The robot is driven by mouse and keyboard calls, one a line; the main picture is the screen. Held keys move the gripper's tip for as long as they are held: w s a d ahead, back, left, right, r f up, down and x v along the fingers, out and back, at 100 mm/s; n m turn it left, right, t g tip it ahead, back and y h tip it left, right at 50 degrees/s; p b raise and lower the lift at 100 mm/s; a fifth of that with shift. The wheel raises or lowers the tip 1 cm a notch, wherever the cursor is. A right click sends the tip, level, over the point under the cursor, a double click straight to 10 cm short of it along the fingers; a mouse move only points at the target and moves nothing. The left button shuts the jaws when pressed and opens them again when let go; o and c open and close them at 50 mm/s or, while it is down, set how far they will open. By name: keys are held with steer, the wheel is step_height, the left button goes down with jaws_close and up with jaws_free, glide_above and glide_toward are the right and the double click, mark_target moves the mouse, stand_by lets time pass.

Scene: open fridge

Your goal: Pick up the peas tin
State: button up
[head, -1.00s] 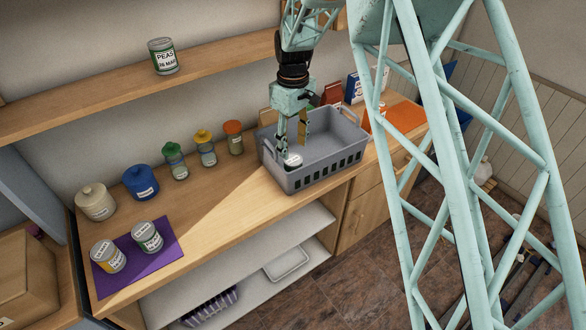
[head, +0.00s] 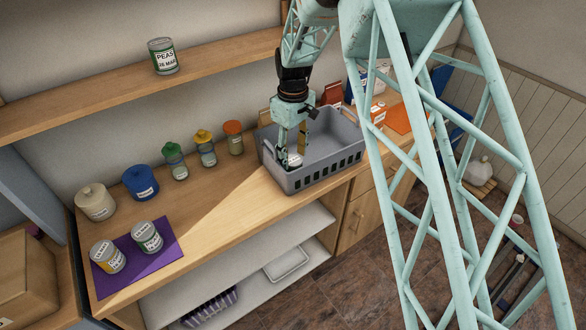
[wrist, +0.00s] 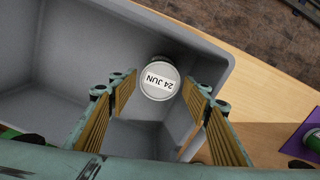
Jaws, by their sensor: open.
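A tin labelled PEAS, 26 MAR (head: 163,56) stands upright on the wall shelf at the upper left in the head view. My gripper (head: 292,160) points down into the grey crate (head: 340,170) on the counter. In the wrist view, my open fingers (wrist: 162,88) are spread on either side of a tin with a pale lid marked 24 JUN (wrist: 160,81). That tin stands in the crate near a wall; it shows partly in the head view (head: 294,160). Its side label is hidden, so I cannot tell its contents.
Two tins (head: 107,256) (head: 147,237) stand on a purple mat (head: 170,249) at the left. A cream pot (head: 95,203), a blue pot (head: 141,184) and several lidded jars (head: 205,148) line the counter's back. The counter between mat and crate is clear.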

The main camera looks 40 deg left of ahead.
mark_target(293, 159)
steer(key=shift+f, duration=1.9)
steer(key=c, duration=0.8)
